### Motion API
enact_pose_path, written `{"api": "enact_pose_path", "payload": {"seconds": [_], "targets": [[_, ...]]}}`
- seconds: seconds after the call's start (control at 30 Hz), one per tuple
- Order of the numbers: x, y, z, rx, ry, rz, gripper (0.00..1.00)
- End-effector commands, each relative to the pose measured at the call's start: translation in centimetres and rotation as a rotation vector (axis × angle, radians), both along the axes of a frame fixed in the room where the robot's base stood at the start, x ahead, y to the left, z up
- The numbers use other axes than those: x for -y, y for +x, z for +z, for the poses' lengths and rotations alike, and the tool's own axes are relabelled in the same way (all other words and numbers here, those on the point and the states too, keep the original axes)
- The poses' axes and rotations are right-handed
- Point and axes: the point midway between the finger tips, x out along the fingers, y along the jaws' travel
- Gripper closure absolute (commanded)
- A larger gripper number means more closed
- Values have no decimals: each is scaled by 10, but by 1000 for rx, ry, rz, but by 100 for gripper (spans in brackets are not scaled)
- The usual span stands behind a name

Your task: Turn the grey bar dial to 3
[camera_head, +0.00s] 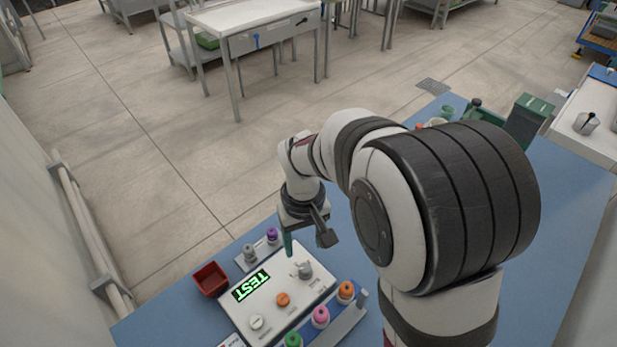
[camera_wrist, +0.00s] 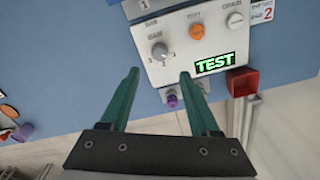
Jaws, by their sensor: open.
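The grey bar dial (camera_head: 304,269) sits on a white control panel (camera_head: 313,287). In the wrist view the dial (camera_wrist: 162,53) has a grey raised bar with small marks around it, too small to read. I cannot tell which number it points to. My gripper (camera_wrist: 158,75) is open and empty, its two teal fingers apart. In the wrist view its tips lie just below the dial in the picture, not around it. In the head view one teal fingertip (camera_head: 288,243) shows above the panel's far edge.
The panel also has an orange knob (camera_head: 283,299), a white knob (camera_head: 256,322) and a lit TEST display (camera_head: 251,285). A red box (camera_head: 210,280) stands to its left. Purple (camera_head: 272,236), orange (camera_head: 346,291) and pink (camera_head: 320,317) capped items flank the panel on the blue table.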

Motion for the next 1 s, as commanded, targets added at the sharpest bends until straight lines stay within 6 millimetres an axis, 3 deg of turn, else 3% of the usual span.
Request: {"api": "enact_pose_path", "payload": {"seconds": [0.1, 0.3, 0.47, 0.73, 1.0], "targets": [[1, -2, -37, -8, -2, -1, 37], [0, -1, -80, -4, 1, -4, 37], [0, -1, -93, -2, 0, -4, 37], [0, 0, -94, 0, 1, -4, 37], [0, 0, -94, 0, 1, -4, 86]]}}
